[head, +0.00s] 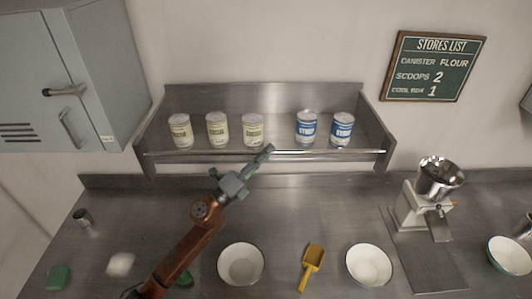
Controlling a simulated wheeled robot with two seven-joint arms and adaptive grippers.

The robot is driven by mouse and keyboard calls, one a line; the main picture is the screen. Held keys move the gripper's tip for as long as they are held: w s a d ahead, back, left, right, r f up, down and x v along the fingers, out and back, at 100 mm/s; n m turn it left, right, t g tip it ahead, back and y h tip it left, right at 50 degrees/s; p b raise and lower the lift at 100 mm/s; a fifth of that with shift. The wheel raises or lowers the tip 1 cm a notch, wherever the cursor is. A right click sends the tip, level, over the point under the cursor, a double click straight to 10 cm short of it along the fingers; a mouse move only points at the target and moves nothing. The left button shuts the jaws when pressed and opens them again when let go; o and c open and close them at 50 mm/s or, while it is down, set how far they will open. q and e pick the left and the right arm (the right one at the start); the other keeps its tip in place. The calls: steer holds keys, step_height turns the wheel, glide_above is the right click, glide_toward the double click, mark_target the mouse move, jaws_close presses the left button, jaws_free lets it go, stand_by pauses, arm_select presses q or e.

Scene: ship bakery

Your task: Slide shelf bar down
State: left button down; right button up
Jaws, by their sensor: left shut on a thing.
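The metal shelf (280,103) is fixed to the back wall above the counter. A thin shelf bar (340,153) runs level across its front edge, low in front of the cans. My left gripper (266,150) reaches up from the lower left, and its fingertips are shut on the bar near its middle. The fingertips hide a short piece of the bar. My right gripper is not in view.
On the shelf stand cream-labelled cans (217,131) and two blue-labelled cans (306,127). Below on the counter are white bowls (240,264), a yellow scoop (312,260) and a grinder-like machine (422,200). A grey cabinet (55,60) hangs at upper left.

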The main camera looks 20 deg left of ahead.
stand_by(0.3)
arm_select(q)
step_height(320, 180, down, 8)
steer(key=b, duration=0.7)
steer(key=shift+f, duration=0.15)
steer(key=c, duration=2)
jaws_free()
steer(key=shift+v, duration=6.05)
